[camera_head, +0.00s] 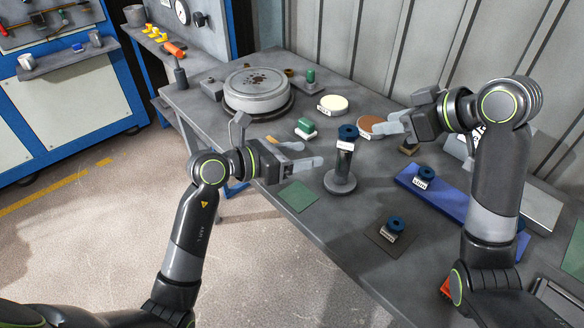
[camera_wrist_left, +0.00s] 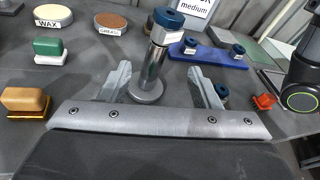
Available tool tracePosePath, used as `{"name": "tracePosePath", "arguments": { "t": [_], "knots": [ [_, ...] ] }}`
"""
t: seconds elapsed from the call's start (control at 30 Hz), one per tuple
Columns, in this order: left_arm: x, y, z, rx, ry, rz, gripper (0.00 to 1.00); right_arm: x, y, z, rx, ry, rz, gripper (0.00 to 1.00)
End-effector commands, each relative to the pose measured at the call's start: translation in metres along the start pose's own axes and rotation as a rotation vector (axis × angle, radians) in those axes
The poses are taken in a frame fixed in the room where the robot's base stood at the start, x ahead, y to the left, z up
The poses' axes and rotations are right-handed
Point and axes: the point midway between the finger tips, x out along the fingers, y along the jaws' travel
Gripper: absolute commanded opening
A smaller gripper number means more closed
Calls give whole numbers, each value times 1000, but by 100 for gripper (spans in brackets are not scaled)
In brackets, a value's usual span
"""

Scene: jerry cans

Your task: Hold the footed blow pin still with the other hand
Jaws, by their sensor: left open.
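The footed blow pin (camera_head: 343,162) stands upright on the grey bench, a grey post on a round foot with a dark blue top and a white label. In the left wrist view the pin (camera_wrist_left: 153,68) shows beyond and between the two fingers. My left gripper (camera_head: 313,154) is open and empty just left of the pin, its fingers pointing at the post and apart from it. My right gripper (camera_head: 393,128) is to the right of and behind the pin, by a brown disc; its finger gap is not clear.
A blue tray (camera_head: 448,204) with a blue-topped piece lies right of the pin. Another blue-topped piece (camera_head: 395,226) sits on a dark mat in front. A green square (camera_head: 299,196) lies near the front edge. A green-topped block (camera_head: 305,127), cream disc (camera_head: 333,103) and round can (camera_head: 257,90) stand behind.

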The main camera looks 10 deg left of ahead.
Motion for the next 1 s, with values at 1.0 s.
{"name": "tracePosePath", "arguments": {
  "t": [1.0],
  "knots": [
    [82, 3, -38, 182, 148, 113, 57, 0, 0, 0, 0, 0, 0, 36]
  ]
}}
